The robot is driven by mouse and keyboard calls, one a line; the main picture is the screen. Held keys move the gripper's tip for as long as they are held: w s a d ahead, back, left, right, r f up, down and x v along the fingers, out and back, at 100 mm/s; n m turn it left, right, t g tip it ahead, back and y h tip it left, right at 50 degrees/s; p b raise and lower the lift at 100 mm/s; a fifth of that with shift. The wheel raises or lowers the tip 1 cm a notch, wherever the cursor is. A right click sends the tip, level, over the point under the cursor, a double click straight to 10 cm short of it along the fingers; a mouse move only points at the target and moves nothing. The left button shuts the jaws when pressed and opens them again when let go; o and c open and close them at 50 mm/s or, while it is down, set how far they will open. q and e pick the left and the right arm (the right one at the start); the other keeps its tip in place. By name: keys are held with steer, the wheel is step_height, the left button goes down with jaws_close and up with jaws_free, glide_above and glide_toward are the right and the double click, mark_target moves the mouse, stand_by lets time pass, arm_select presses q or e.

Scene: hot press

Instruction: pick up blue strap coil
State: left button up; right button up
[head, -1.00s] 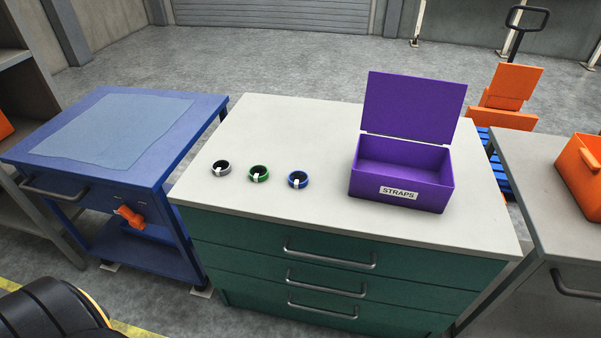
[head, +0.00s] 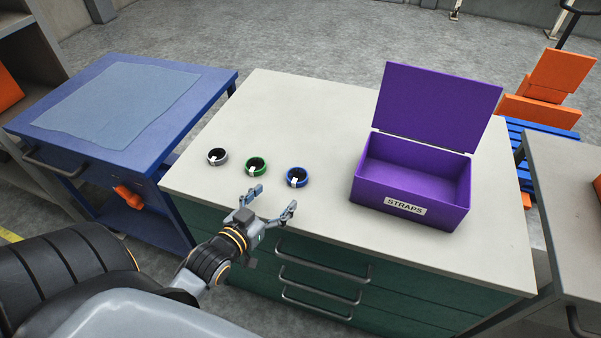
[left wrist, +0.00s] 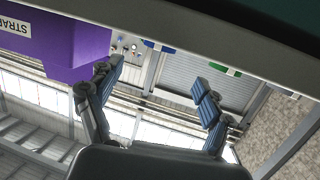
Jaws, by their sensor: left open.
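The blue strap coil (head: 303,183) lies flat on the pale top of the green drawer cabinet, at the right end of a row of three coils. The green coil (head: 256,171) and the grey-black coil (head: 218,162) lie to its left. My left gripper (head: 275,200) is open and empty at the cabinet's front edge, just short of the blue and green coils. In the left wrist view, the open fingers (left wrist: 158,92) show, with slivers of the blue coil (left wrist: 158,45) and green coil (left wrist: 225,70) beyond. My right gripper is out of view.
An open purple box (head: 411,193) labelled STRAPS stands right of the coils, its lid raised at the back. A blue cart (head: 110,110) stands left of the cabinet (head: 260,105). The top behind the coils is clear.

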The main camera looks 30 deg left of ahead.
mark_target(295, 178)
arm_select(q)
steer(key=x, duration=1)
steer(key=shift+p, duration=0.4)
steer(key=shift+s, duration=0.1)
steer(key=c, duration=1.3)
